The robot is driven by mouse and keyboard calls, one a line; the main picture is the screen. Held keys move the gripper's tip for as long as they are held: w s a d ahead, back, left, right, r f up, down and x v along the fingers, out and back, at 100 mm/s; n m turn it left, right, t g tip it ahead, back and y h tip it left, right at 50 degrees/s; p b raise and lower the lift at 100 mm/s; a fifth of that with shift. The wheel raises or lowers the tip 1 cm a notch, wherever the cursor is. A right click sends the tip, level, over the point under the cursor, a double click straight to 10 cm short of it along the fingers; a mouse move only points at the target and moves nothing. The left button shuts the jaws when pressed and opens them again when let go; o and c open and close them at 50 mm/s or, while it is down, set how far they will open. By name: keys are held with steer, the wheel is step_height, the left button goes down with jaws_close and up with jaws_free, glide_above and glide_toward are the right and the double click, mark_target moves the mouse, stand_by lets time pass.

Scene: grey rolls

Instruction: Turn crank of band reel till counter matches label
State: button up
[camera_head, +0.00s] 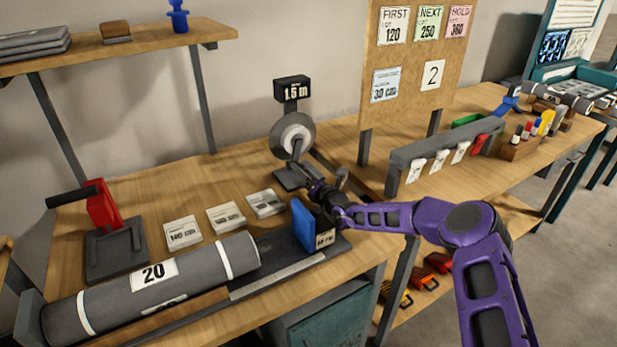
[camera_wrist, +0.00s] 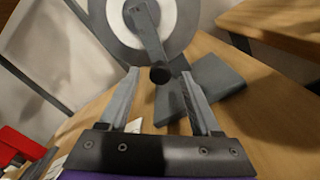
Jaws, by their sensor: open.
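The band reel (camera_head: 296,131) is a grey disc with a pale centre on a dark base at the back of the bench. Its black counter (camera_head: 293,90) above it reads 1.5 m. In the wrist view the reel (camera_wrist: 108,14) fills the top, with its grey crank arm (camera_wrist: 149,38) slanting down to a dark knob (camera_wrist: 160,75). My gripper (camera_wrist: 159,82) is open, with one finger on each side of the knob; I cannot tell whether they touch it. In the head view my gripper (camera_head: 309,184) is small beside the reel base. Which label is meant is unclear.
Three label cards, one in the middle (camera_head: 226,216), lie on the bench before the reel. A grey roll (camera_head: 155,287) marked 20 lies at the front left. A blue block (camera_head: 303,224) stands near my arm. A board (camera_head: 412,60) with cards, one reading 30 cm, rises right.

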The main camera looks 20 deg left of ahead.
steer(key=p+v, duration=0.2)
steer(key=v, duration=1.5)
steer(key=shift+s+d, duration=0.1)
steer(key=shift+s, duration=0.1)
